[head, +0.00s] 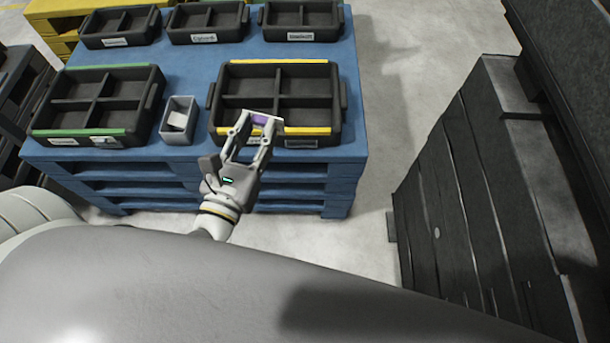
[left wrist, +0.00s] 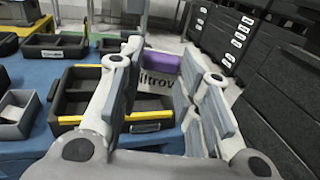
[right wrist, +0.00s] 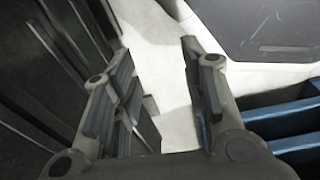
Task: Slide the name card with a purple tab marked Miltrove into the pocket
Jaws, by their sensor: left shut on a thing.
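My left gripper (head: 256,132) is shut on the name card with a purple tab (head: 260,119). In the left wrist view the card (left wrist: 155,93) shows white with part of the name, "iltrov", below the purple tab (left wrist: 162,63); the fingers hide its ends. The card is at the front edge of the black tray with yellow strips (head: 228,100); I cannot tell whether it touches. The pocket cannot be made out for certain. My right gripper (right wrist: 165,100) is open and empty, pointing at the floor.
A grey bin (head: 179,138) with white cards stands left of the yellow-striped tray. A green-striped tray (head: 97,133) is further left. Several black trays line the back of the blue pallet (head: 185,70). Dark crates (head: 470,190) stand at right, with clear floor between.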

